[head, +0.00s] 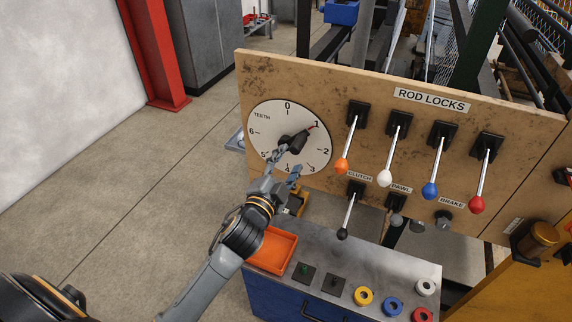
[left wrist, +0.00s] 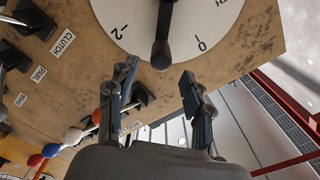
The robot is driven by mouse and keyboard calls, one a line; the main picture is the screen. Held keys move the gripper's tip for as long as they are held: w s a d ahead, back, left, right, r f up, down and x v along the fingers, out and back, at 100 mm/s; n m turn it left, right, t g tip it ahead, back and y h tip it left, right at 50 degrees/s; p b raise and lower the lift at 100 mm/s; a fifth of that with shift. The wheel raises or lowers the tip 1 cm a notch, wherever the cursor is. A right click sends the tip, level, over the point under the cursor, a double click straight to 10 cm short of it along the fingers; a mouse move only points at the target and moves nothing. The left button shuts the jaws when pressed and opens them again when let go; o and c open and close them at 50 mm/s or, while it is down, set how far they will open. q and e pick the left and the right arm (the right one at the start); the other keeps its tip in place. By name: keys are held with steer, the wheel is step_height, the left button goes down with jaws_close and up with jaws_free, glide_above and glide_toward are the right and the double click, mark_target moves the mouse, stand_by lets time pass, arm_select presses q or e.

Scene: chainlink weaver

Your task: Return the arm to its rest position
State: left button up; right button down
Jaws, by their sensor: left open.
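My left gripper (head: 284,168) is open and empty in front of the lower part of the white TEETH dial (head: 262,131) on the board. The dial's black knob (head: 293,141) points at about 1. In the left wrist view the knob (left wrist: 162,48) hangs just beyond the two parted fingers (left wrist: 158,76), and neither finger closes on it. Whether a finger touches the dial I cannot tell. My left arm comes in from the bottom left. My right gripper is not in view.
The ROD LOCKS board carries levers with orange (head: 341,166), white (head: 384,178), blue (head: 430,190) and red (head: 476,204) knobs. The black-knobbed clutch lever (head: 343,234) is below. An orange tray (head: 273,250) sits on the bench beside my arm. The floor at left is clear.

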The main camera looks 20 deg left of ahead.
arm_select(q)
steer(key=shift+s, duration=0.5)
steer(key=s+a+f+n+g+y, duration=0.1)
steer(key=s+f+n+g+y, duration=0.1)
steer(key=s+f+n+g, duration=0.7)
steer(key=s+d+f+g+h, duration=0.1)
steer(key=s+f+g, duration=0.25)
steer(key=s, duration=0.65)
steer(key=s+d+f+g+h, duration=0.15)
steer(key=s+f, duration=0.25)
steer(key=s, duration=0.6)
steer(key=s+f+g, duration=0.2)
steer(key=s+f, duration=0.1)
steer(key=f, duration=2.6)
steer(key=s+a+f+g, duration=0.1)
steer(key=s+a+f, duration=0.1)
steer(key=s+f, duration=1.1)
steer(key=s, duration=0.2)
steer(key=shift+s+a+f+m, duration=0.3)
steer(key=shift+s+a, duration=0.05)
steer(key=shift+s, duration=0.05)
